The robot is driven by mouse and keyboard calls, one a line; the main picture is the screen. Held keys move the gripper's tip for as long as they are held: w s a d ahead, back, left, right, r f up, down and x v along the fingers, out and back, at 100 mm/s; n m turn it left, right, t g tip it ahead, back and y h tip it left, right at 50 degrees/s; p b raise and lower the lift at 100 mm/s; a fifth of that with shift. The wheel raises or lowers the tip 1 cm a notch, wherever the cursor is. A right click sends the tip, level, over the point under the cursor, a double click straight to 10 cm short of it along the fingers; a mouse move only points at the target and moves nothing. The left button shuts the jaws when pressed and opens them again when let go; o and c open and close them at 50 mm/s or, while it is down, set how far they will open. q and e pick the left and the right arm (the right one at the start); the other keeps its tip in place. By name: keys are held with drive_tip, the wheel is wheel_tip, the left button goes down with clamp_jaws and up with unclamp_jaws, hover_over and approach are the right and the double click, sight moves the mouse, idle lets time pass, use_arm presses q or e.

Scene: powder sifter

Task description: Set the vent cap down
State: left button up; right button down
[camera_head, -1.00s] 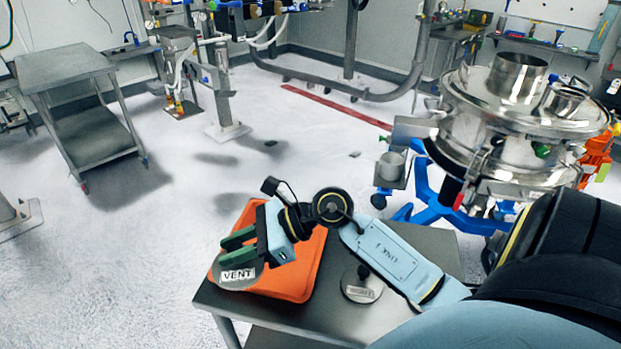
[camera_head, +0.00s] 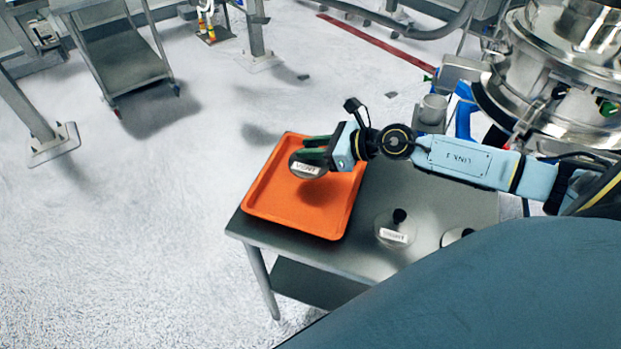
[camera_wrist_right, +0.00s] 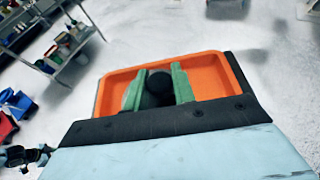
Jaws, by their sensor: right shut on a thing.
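My right gripper (camera_head: 318,150), with green fingers, is shut on the vent cap (camera_head: 307,169), a grey disc with a white VENT label. The cap is over the far part of the orange tray (camera_head: 262,196); I cannot tell whether it touches the tray floor. In the right wrist view the green fingers (camera_wrist_right: 158,88) close around the cap's dark knob (camera_wrist_right: 160,82), with the orange tray (camera_wrist_right: 215,68) behind and below. The cap's disc is mostly hidden there. My left gripper is not in view.
The tray sits on a grey metal table (camera_head: 450,205). Another labelled cap with a black knob (camera_head: 397,228) lies right of the tray, and a further disc (camera_head: 455,236) is partly hidden by my body. The steel sifter (camera_head: 560,75) stands at the upper right. The tray's near part is empty.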

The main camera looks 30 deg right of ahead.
wheel_tip(320, 180, down, 4)
drive_tip(key=shift+r+b, duration=0.1)
drive_tip(key=shift+b, duration=0.5)
wheel_tip(320, 180, down, 3)
drive_tip(key=shift+f+b, duration=0.15)
drive_tip(key=shift+b, duration=0.6)
drive_tip(key=shift+f, duration=0.15)
drive_tip(key=shift+f, duration=0.1)
drive_tip(key=c, duration=1.2)
unclamp_jaws()
drive_tip(key=shift+o, duration=0.2)
